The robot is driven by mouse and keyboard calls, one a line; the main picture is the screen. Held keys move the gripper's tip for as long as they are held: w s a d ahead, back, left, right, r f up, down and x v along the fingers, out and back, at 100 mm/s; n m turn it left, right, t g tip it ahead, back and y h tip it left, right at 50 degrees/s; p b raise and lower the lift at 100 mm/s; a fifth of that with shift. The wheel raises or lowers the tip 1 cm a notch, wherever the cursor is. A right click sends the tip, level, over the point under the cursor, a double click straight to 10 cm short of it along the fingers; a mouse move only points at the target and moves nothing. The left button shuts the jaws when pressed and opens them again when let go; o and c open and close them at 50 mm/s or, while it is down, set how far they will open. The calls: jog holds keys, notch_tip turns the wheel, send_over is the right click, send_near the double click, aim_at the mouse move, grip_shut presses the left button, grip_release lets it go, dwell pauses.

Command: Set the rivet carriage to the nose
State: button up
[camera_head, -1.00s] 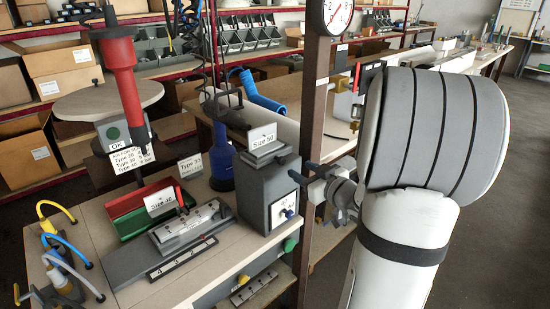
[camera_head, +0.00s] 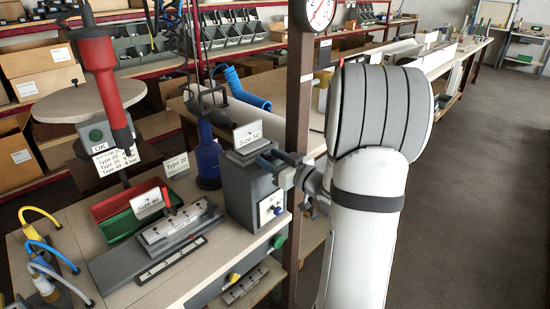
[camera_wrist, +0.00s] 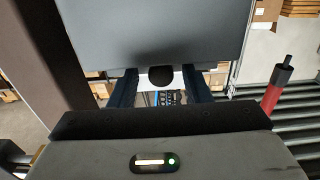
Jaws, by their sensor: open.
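The rivet carriage seems to be the grey slide block (camera_head: 178,231) with a hole row and a small red pointer, bearing a "Size 40" sign (camera_head: 150,202). It sits on a dark base with a numbered scale (camera_head: 170,260). The red rivet tool (camera_head: 100,68) hangs nose-down, left of it. My gripper (camera_head: 270,160) is at the upper right side of the grey box (camera_head: 248,195) under the "Size 50" sign. In the wrist view my gripper (camera_wrist: 160,88) has its fingers apart, with a dark round knob (camera_wrist: 161,76) between them, below a grey face. Contact cannot be told.
A brown post (camera_head: 298,110) with a gauge stands just behind my gripper. Floor (camera_head: 475,180) is open at right.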

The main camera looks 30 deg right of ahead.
grip_shut()
dwell(0.4)
